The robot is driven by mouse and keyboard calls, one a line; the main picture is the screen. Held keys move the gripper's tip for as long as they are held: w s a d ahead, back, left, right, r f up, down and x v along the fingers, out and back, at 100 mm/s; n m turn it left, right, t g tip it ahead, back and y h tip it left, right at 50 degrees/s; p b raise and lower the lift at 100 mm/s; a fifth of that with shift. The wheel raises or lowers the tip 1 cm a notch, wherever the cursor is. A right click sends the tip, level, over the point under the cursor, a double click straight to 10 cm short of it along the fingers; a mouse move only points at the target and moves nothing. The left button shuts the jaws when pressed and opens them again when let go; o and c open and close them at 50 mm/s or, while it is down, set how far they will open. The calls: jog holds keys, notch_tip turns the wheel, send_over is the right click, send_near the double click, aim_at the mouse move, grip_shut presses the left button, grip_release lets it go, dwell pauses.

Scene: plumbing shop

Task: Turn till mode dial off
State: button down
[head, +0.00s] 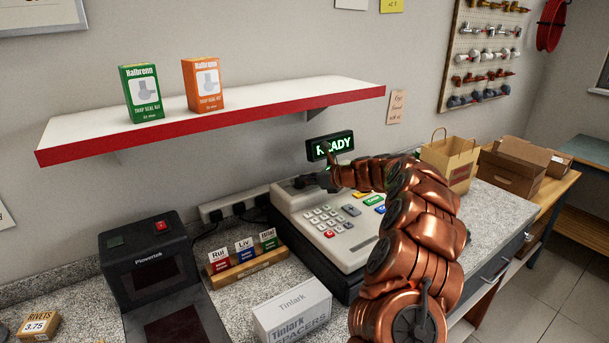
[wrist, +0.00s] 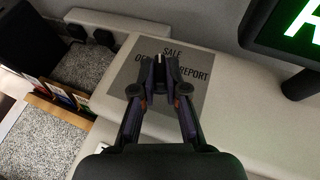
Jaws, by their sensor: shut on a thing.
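The till (head: 325,235) stands on the counter, with a keypad and a green READY display (head: 330,146). Its mode dial (wrist: 160,61) shows in the wrist view as a dark knob with a pale mark, on a grey label plate (wrist: 205,95). The plate reads SALE at the top and REPORT at the right; the word at the left is partly covered. My gripper (wrist: 159,75) is shut on the dial, its fingertips on both sides of it. The pale mark points up towards SALE. In the head view my gripper (head: 318,182) is at the till's back left, and the dial is hidden.
The display (wrist: 290,35) stands close to the right of my gripper. A shelf (head: 220,120) with two boxes hangs above.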

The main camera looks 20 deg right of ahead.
jog(key=shift+w+d+f+n+g+y+p, duration=0.1)
jog(key=shift+n+g+y+p, duration=0.3)
jog(key=shift+n+y+p, duration=0.1)
jog(key=shift+d+f+n+g+y+p, duration=0.1)
jog(key=shift+n+g+y+p, duration=0.3)
jog(key=shift+n, duration=0.1)
jog(key=shift+f+n+g+y, duration=0.1)
jog(key=shift+n+g+y, duration=0.4)
jog(key=shift+n, duration=0.1)
jog(key=shift+w+n+g+y+p, duration=0.15)
jog(key=shift+n+g+y+p, duration=0.35)
jog(key=shift+n+g+y, duration=0.45)
jog(key=c, duration=1.2)
grip_release()
jog(key=shift+h, duration=0.25)
